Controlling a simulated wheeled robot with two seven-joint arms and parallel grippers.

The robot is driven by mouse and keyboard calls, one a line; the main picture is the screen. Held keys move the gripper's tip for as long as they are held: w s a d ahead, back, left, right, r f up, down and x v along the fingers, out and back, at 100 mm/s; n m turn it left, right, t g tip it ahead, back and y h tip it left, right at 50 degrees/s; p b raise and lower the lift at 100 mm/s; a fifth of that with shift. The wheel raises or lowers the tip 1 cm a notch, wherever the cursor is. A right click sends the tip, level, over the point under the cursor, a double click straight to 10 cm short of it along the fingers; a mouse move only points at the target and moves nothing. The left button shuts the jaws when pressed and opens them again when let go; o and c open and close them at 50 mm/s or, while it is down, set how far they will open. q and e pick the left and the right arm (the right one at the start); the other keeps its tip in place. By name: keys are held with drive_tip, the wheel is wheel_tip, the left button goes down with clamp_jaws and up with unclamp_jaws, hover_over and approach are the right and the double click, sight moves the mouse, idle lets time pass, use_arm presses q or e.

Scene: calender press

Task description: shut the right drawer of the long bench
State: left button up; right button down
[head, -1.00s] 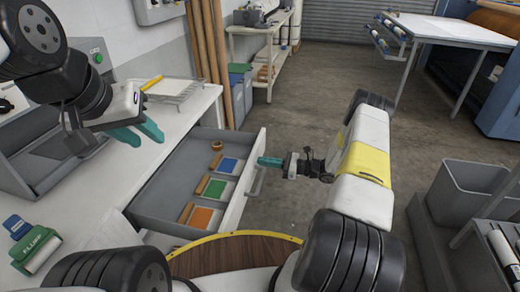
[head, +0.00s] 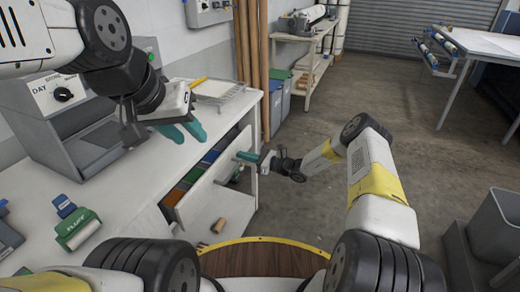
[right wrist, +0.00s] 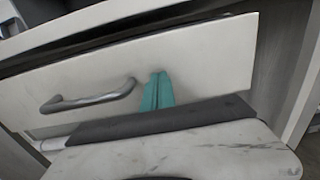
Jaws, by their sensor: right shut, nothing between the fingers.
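The bench drawer (head: 214,196) stands part open, with a narrow gap behind its white front showing colored items inside. Its grey bar handle (right wrist: 88,97) shows in the right wrist view. My right gripper (head: 246,157) is shut and empty, with its teal fingertips at the outer face of the drawer front. In the right wrist view the closed fingertips (right wrist: 158,92) are right of the handle, at the front panel; firm contact cannot be told. My left gripper (head: 190,132) is open and empty above the bench top (head: 125,178).
Brown poles (head: 252,70) stand beyond. A grey bin (head: 497,225) is at right. The middle floor is clear.

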sight(234, 153)
drive_tip(key=x, duration=0.4)
drive_tip(key=shift+a, duration=0.25)
drive_tip(key=shift+w+a, duration=0.15)
drive_tip(key=shift+a, duration=0.1)
drive_tip(key=shift+a+r, duration=0.1)
drive_tip(key=shift+r, duration=0.05)
